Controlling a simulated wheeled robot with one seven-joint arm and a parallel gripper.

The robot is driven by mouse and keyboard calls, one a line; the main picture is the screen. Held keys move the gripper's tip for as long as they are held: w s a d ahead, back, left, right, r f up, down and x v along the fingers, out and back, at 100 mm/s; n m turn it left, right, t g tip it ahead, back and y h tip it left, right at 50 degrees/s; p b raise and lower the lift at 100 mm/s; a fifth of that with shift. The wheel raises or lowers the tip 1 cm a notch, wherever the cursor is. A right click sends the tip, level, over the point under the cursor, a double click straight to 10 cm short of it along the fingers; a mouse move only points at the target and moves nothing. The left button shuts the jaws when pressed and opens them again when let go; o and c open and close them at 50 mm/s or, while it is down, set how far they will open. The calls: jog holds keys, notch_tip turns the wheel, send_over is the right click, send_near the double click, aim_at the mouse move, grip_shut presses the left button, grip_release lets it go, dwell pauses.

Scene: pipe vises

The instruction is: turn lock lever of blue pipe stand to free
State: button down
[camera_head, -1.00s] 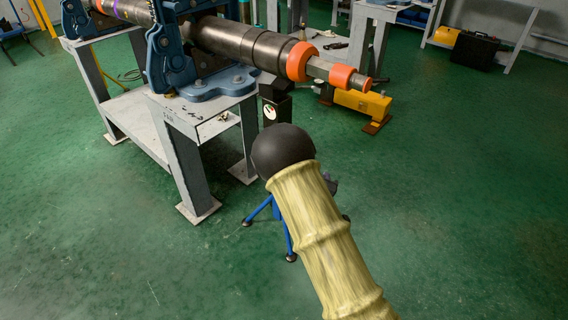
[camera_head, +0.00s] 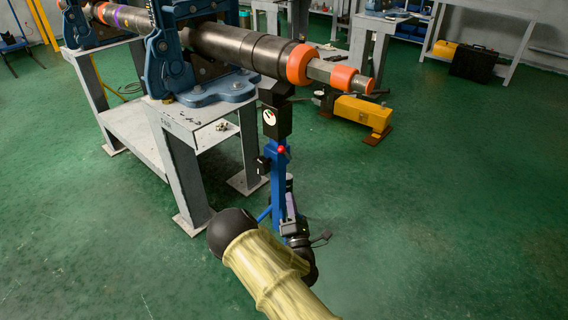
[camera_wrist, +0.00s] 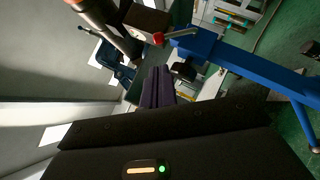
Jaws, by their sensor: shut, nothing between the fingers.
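The blue pipe stand (camera_head: 279,200) stands under the free end of the large pipe, its black head (camera_head: 277,118) just below the pipe. A round dial sits on the head. The lock lever shows a red knob (camera_head: 281,150) at the top of the blue post; in the wrist view the red knob (camera_wrist: 158,39) is at the end of a short metal lever beside the blue post (camera_wrist: 245,62). My gripper (camera_head: 289,180) is shut and empty, beside the post and below the knob. Its dark fingers (camera_wrist: 157,80) point toward the knob with a visible gap.
The grey steel pipe (camera_head: 240,45) with orange collars (camera_head: 300,64) rests in blue vises on a grey bench (camera_head: 178,130) at left. A yellow block (camera_head: 362,112) stands on the floor at right. Green floor is clear at front and right.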

aim_at(282, 153)
jog(key=b+x, duration=0.4)
jog(key=x, duration=0.9)
jog(key=shift+w+b, duration=0.2)
jog(key=shift+b, duration=0.1)
